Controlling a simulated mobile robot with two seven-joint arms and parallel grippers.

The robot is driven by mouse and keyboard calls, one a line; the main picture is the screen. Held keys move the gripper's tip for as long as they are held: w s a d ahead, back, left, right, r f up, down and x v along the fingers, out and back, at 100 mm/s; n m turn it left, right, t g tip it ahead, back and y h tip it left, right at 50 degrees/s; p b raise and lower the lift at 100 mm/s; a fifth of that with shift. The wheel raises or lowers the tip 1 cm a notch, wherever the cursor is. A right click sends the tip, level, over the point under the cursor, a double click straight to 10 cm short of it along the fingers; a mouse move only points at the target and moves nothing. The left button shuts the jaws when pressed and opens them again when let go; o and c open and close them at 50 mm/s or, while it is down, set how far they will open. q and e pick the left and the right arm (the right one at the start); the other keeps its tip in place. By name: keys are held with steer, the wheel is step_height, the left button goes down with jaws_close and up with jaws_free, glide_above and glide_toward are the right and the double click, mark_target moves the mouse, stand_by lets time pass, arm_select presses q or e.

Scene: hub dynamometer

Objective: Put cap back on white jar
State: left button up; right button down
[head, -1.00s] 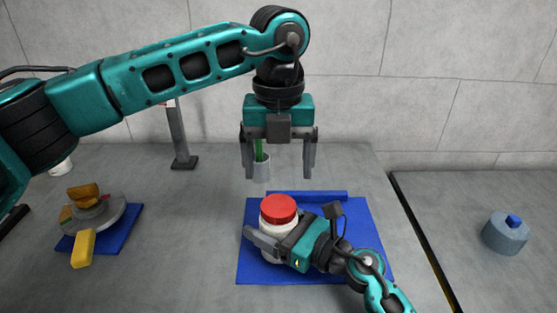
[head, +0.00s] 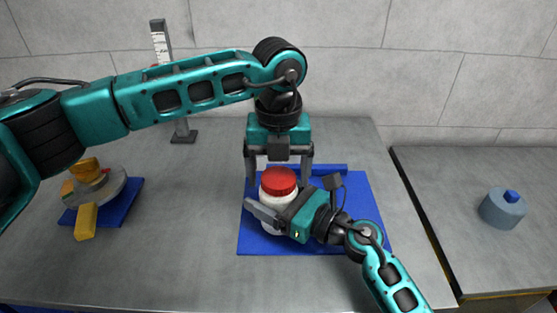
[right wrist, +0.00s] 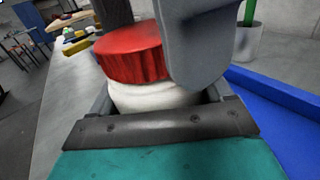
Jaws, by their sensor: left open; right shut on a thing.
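The white jar (head: 270,201) stands upright on the blue mat (head: 345,235). The red cap (head: 279,181) sits on top of the jar; whether it is threaded down cannot be told. My right gripper (head: 268,217) is shut on the jar's body from the side. In the right wrist view the jar (right wrist: 150,96) is between the fingers, with the red cap (right wrist: 130,55) above them. My left gripper (head: 279,180) points down, open, with its fingers at either side of the cap and apart from it in the picture. A grey finger hides part of the cap in the right wrist view.
A round grey fixture with yellow blocks (head: 88,200) stands on another blue mat at the left. A grey-blue cylinder with a blue knob (head: 503,208) stands at the right, beyond a table gap. A grey post (head: 184,134) stands behind.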

arm_select(q)
steer(key=shift+c, duration=0.5)
steer(key=c, duration=1)
steer(key=m, duration=1.4)
steer(key=shift+m, duration=0.3)
steer(key=o, duration=1.2)
steer(key=shift+r, duration=2.2)
